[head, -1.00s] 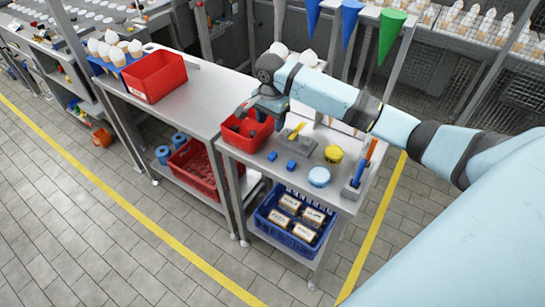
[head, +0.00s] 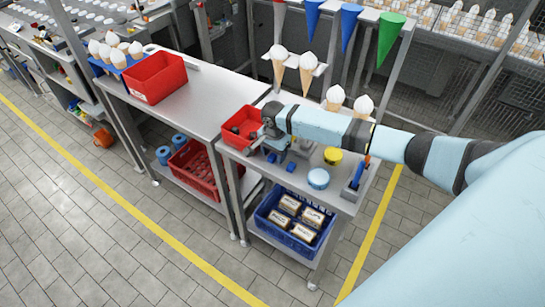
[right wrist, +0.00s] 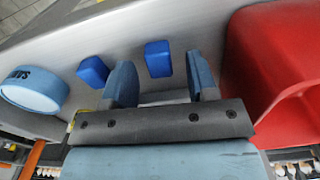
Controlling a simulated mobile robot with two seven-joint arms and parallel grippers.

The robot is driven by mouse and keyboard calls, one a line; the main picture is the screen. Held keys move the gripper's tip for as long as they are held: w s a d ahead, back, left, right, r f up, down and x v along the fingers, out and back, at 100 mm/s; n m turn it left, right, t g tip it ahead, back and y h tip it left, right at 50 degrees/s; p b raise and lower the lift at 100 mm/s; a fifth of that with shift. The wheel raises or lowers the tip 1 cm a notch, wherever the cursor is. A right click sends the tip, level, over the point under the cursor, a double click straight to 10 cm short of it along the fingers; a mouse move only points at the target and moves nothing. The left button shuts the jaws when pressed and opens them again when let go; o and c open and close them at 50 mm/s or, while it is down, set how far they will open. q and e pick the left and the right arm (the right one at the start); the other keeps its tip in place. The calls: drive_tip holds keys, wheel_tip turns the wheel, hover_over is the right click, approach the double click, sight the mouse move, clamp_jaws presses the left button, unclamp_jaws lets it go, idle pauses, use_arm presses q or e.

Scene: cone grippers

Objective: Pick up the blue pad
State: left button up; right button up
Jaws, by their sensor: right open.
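Two small blue pads lie on the grey bench top. One blue pad (head: 272,157) is beside the red bin; the other blue pad (head: 291,166) is a little to its right. In the right wrist view, the pad nearer the bin (right wrist: 158,58) appears between the fingertips, beyond them, and the second pad (right wrist: 92,71) is outside the left finger. My right gripper (right wrist: 162,82) is open and empty, with nothing between its fingers. In the head view the right gripper (head: 271,145) hangs over the bench close to the pads. My left gripper is not in view.
A red bin (right wrist: 275,70) is close beside the right finger in the wrist view. A round blue-and-white tin (head: 319,178), a yellow tin (head: 333,155) and a holder with upright tools (head: 355,185) stand to the right. White-topped cones (head: 335,98) stand behind.

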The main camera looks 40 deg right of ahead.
clamp_jaws()
idle(0.3)
wheel_tip(320, 180, up, 20)
wheel_tip(320, 180, up, 5)
drive_tip(key=p, duration=0.6)
hover_over(274, 154)
drive_tip(key=shift+a, duration=0.1)
idle(1.0)
idle(0.4)
